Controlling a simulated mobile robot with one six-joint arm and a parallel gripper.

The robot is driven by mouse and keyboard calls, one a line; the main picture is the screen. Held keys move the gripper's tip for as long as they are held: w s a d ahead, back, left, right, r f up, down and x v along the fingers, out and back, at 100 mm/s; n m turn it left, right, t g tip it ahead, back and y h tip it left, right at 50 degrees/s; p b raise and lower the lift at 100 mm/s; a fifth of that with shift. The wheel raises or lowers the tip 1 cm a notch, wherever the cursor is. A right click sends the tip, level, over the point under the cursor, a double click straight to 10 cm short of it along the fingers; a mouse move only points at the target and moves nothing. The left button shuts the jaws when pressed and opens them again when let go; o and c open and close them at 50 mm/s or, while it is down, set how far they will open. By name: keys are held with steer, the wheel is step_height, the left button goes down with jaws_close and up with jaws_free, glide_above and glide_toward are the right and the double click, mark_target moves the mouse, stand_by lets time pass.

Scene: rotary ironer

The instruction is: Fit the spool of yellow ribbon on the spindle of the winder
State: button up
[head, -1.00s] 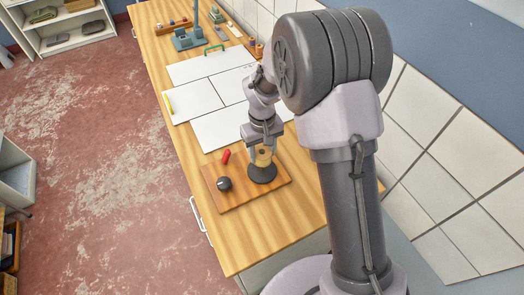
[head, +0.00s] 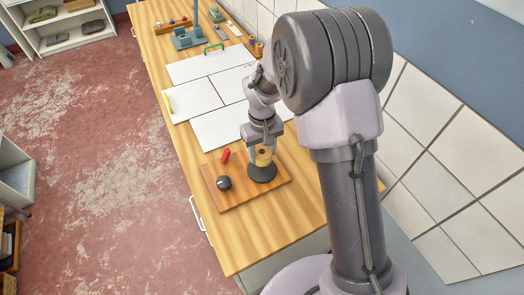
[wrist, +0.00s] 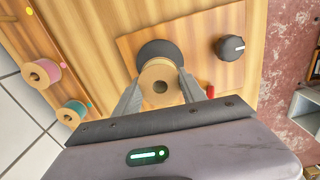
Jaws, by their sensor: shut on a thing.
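The spool of yellow ribbon (head: 263,158) is between the fingers of my gripper (wrist: 159,90), which is shut on it. In the wrist view the spool (wrist: 160,68) shows its round wooden flange with a dark centre hole facing the camera. The winder is a wooden board (head: 235,197) with a round black base (head: 262,174) and a dark knob (head: 224,183). The spool is over the black base, which shows partly behind it in the wrist view (wrist: 155,47). I cannot make out the spindle, nor tell whether the spool is around it.
A red piece (head: 225,155) is at the board's far edge. White sheets (head: 222,127) lie beyond it. A pink spool (wrist: 42,72) and a teal spool (wrist: 72,112) stand on the left in the wrist view. A tiled wall (head: 430,170) bounds the right side.

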steer(key=shift+f+b, duration=0.7)
steer(key=shift+f, duration=0.2)
steer(key=shift+f+b, duration=0.85)
steer(key=shift+f, duration=0.2)
steer(key=o, duration=2)
